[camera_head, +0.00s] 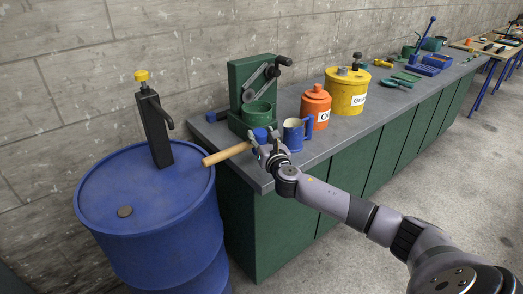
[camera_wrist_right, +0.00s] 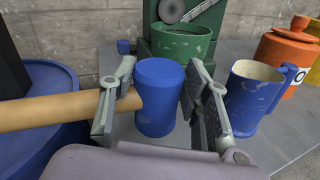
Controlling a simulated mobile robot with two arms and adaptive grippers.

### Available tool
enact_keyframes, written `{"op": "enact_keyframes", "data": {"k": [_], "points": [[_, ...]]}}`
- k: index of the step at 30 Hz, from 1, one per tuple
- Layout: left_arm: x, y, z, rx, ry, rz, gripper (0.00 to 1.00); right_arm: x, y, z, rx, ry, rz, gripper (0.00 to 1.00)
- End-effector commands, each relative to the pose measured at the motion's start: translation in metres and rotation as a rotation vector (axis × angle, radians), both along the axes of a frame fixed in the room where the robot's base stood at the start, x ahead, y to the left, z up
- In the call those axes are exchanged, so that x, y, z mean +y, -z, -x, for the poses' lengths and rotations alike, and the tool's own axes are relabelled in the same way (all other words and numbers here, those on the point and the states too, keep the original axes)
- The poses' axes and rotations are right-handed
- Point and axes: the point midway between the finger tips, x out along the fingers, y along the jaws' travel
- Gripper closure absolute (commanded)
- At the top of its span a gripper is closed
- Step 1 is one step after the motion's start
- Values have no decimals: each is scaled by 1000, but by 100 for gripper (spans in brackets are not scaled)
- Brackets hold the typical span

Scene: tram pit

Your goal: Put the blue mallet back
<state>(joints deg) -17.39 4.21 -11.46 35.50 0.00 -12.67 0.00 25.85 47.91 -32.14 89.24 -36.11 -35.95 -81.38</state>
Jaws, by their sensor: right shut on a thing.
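The blue mallet has a blue cylindrical head (camera_head: 261,135) and a light wooden handle (camera_head: 227,153). My right gripper (camera_head: 266,146) is shut on it at the near corner of the workbench. In the right wrist view the blue head (camera_wrist_right: 158,98) stands upright between the two fingers (camera_wrist_right: 162,105). The handle (camera_wrist_right: 45,110) sticks out to the left, past the left finger and towards the blue drum. I cannot tell whether the head touches the bench top. My left gripper is not in view.
The grey bench top (camera_head: 330,139) carries a green press with a green pot (camera_head: 256,114), a blue mug (camera_head: 293,136), an orange can (camera_head: 315,106), a yellow can (camera_head: 346,95) and a small blue block (camera_wrist_right: 123,46). A blue drum (camera_head: 150,200) with a hand pump (camera_head: 155,130) stands left.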

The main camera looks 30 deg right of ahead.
Motion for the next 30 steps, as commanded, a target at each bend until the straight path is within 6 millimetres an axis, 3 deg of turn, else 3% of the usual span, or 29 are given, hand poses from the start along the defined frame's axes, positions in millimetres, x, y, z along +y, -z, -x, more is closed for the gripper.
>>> {"op": "enact_keyframes", "data": {"k": [9, 22, 23, 30], "points": [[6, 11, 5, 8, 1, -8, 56, 0, 40, 0, -2, 0, 0, 100], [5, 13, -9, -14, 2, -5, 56, 0, 46, 0, -2, 0, 0, 100], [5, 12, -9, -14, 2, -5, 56, 0, 46, 0, 0, 0, 0, 55], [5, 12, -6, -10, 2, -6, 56, 0, 46, 0, 1, 0, 0, 39]]}}
